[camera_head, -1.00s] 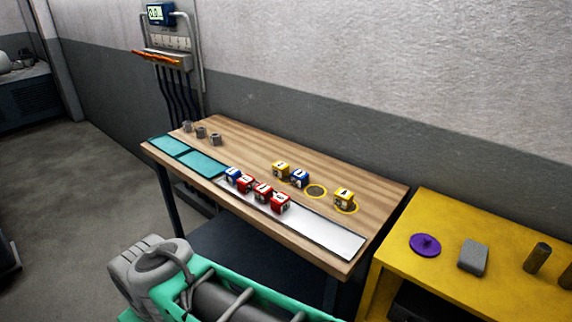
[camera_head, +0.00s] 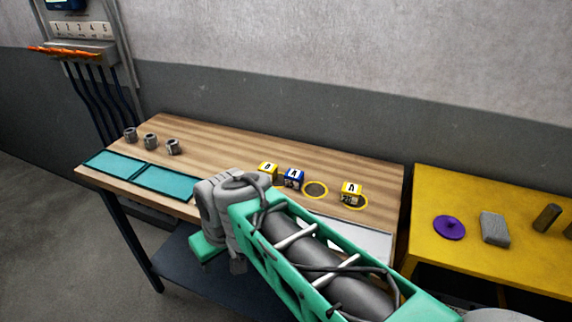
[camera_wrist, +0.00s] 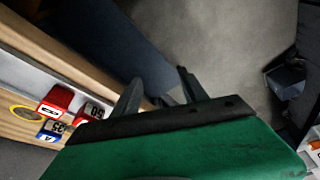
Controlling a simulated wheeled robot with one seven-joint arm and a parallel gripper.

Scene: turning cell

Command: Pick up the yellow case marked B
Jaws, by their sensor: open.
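No yellow case shows clearly there. A red case (camera_wrist: 57,101) and a blue case (camera_wrist: 50,130) are to its left.
My arm hides much of the white strip (camera_head: 365,240) and the red cases in the head view. An empty yellow ring (camera_head: 315,189) lies between the yellow cases. Teal mats (camera_head: 165,180) and metal nuts (camera_head: 150,140) are left; a yellow table (camera_head: 475,195) is right.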

